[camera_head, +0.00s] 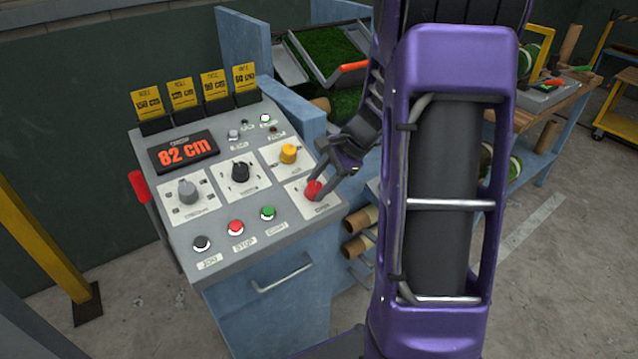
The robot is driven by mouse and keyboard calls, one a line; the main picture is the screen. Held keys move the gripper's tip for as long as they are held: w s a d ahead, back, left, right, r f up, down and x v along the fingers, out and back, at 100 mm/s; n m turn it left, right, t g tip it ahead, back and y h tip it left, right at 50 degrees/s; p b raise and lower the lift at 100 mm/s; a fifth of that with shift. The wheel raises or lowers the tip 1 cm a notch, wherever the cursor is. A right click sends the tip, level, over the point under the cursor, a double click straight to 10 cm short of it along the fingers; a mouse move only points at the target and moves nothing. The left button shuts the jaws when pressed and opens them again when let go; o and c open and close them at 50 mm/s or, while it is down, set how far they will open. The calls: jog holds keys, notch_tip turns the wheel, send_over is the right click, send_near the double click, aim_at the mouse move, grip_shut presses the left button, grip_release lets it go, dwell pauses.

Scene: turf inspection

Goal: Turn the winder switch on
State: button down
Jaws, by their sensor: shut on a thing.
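The control panel (228,255) is a grey sloped console on a blue cabinet. At its right edge is a red knob (313,190) on a white plate; the label below it is too small to read surely. My gripper (317,184) reaches in from the upper right and is shut on the red knob, with its fingers partly hiding it. I cannot tell which way the red knob's pointer faces.
Black, red and green push buttons (268,213) line the panel's front. A red-handled lever (138,186) stands at the panel's left. Behind are blue frames with green turf (325,55). A workbench (560,115) stands at the right.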

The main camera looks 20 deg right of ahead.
jog(key=shift+m, duration=0.3)
jog(key=shift+c, duration=1.9)
grip_release()
jog(key=p+v, duration=0.1)
jog(key=v, duration=1.6)
jog(key=shift+s, duration=0.3)
jog(key=shift+w+r, duration=0.1)
